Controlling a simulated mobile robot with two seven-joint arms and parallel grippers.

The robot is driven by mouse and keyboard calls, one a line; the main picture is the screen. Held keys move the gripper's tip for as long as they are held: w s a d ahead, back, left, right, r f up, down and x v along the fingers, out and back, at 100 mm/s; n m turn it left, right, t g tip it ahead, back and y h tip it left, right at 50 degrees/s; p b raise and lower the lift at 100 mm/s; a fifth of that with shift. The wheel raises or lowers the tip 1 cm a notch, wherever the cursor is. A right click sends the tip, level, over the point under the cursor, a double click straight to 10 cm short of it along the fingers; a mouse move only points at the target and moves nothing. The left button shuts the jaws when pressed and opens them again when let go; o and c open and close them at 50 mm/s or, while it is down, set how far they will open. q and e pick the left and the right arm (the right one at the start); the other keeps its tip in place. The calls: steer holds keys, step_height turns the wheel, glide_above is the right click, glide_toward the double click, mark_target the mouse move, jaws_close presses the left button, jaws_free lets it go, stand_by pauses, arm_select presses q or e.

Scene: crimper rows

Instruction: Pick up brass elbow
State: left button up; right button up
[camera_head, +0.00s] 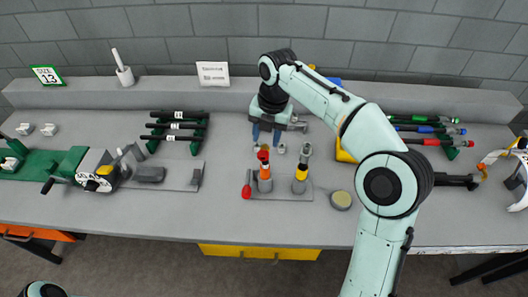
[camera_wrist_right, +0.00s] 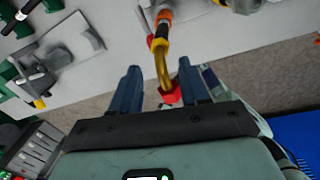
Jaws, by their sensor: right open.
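A curved brass-coloured piece, which looks like the brass elbow (camera_wrist_right: 163,66), shows in the wrist view between the two fingers. The open right gripper also shows in the wrist view (camera_wrist_right: 158,88), with a finger on each side of the brass piece and visible gaps. In the head view I cannot make out the brass piece clearly. My left gripper is out of view.
A yellow-and-black post (camera_head: 300,180) stands close beside the orange one on a grey plate. A round disc (camera_head: 341,200) lies to the right. Dark-handled tools on a green rack (camera_head: 177,133) stand left, and coloured-handled tools (camera_head: 428,130) right. Bare table (camera_head: 225,170) lies left of the posts.

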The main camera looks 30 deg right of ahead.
step_height(320, 180, down, 3)
steer(key=shift+r, duration=0.1)
steer(key=shift+w, duration=0.1)
jaws_close()
